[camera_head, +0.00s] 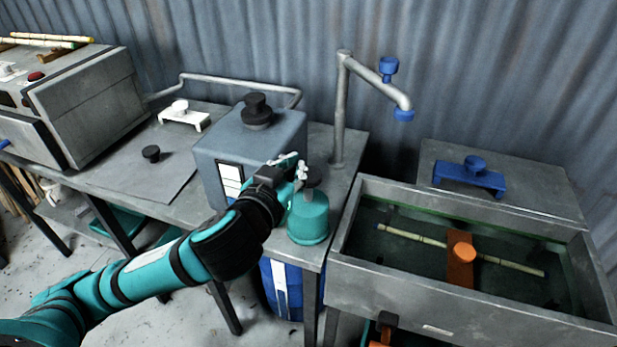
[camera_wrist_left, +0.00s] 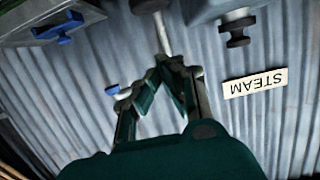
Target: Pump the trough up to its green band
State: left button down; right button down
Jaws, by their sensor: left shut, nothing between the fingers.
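The trough (camera_head: 400,293) is a grey metal tank at the right in the head view. A thin green band (camera_head: 470,219) runs along its inner back wall, above dark greenish water. I cannot tell exactly how far the water surface is from the band. A teal cylindrical pump (camera_head: 308,220) with a dark knob (camera_head: 312,177) stands on the bench corner left of the trough. My left gripper (camera_head: 300,168) is shut and empty beside the knob; whether it touches is unclear. Its closed fingers show in the left wrist view (camera_wrist_left: 168,62). My right gripper is not in view.
A grey-blue box (camera_head: 222,150) with a black cap stands left of the pump. A pipe with a blue tap (camera_head: 388,68) rises behind it. A rattan pole (camera_head: 410,235) under an orange clamp (camera_head: 460,262) spans the trough. A blue handle (camera_head: 470,178) sits on the lid behind.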

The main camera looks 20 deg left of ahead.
pick_arm(q)
jog(key=p, duration=0.2)
send_over(308, 187)
jog(key=shift+w+a+f, duration=0.15)
jog(key=shift+f, duration=0.5)
jog(key=f, duration=0.1)
jog(key=w+f, duration=0.1)
jog(key=f, duration=0.1)
jog(key=shift+f+p, duration=0.25)
jog(key=shift+p, duration=0.05)
jog(key=shift+s+f, duration=0.1)
jog(key=shift+f, duration=0.45)
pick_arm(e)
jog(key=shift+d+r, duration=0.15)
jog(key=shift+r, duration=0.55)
